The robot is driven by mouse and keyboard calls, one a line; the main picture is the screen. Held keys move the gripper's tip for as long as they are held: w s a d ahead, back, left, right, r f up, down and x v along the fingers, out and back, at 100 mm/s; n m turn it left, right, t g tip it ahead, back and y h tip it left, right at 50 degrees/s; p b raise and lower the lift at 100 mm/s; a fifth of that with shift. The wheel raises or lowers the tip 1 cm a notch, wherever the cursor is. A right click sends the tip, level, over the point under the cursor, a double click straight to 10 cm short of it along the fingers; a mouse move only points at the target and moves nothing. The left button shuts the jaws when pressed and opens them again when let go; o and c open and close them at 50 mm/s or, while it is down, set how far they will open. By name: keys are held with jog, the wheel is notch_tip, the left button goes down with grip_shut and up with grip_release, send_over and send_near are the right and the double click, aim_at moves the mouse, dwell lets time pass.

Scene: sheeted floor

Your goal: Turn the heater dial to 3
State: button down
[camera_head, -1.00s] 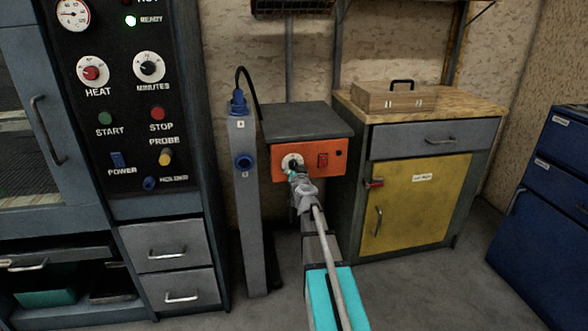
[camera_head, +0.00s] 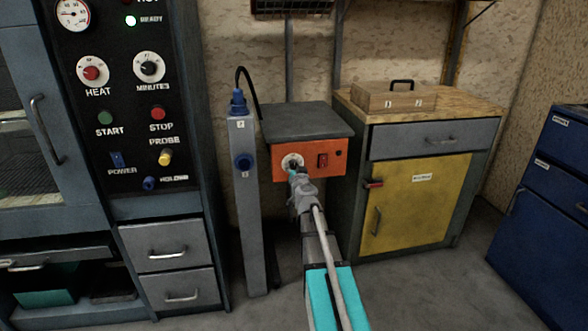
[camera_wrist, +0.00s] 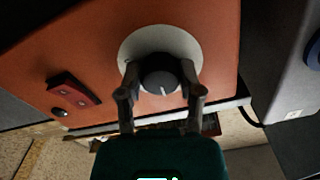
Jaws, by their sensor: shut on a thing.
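The heater (camera_head: 310,122) is a box with a dark grey top and an orange front panel (camera_head: 328,168). Its dial sits on a pale round plate (camera_head: 289,159) at the left of that panel. In the wrist view the dial (camera_wrist: 160,74) is a dark round knob with a white pointer line, on the pale plate (camera_wrist: 134,42). My gripper (camera_wrist: 160,88) is shut on the dial, one finger on each side. In the head view my gripper (camera_head: 295,172) covers most of the dial. No numbers are readable on the plate.
A red switch (camera_head: 323,160) sits right of the dial and also shows in the wrist view (camera_wrist: 74,88). A grey post (camera_head: 246,210) with blue sockets stands close on the left. A yellow-doored cabinet (camera_head: 415,200) stands on the right. The oven panel (camera_head: 130,120) is further left.

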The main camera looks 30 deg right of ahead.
jog(key=m, duration=0.6)
jog(key=shift+r, duration=0.1)
jog(key=m, duration=0.5)
jog(key=shift+w+m, duration=0.1)
jog(key=shift+m, duration=0.3)
jog(key=m, duration=0.5)
jog(key=shift+r, duration=0.15)
jog(key=m, duration=0.6)
jog(key=shift+r+p, duration=0.1)
jog(key=shift+p, duration=0.2)
jog(key=shift+m, duration=0.3)
jog(key=shift+c, duration=1.3)
grip_release()
jog(key=shift+s+a, duration=0.1)
jog(key=shift+s, duration=0.1)
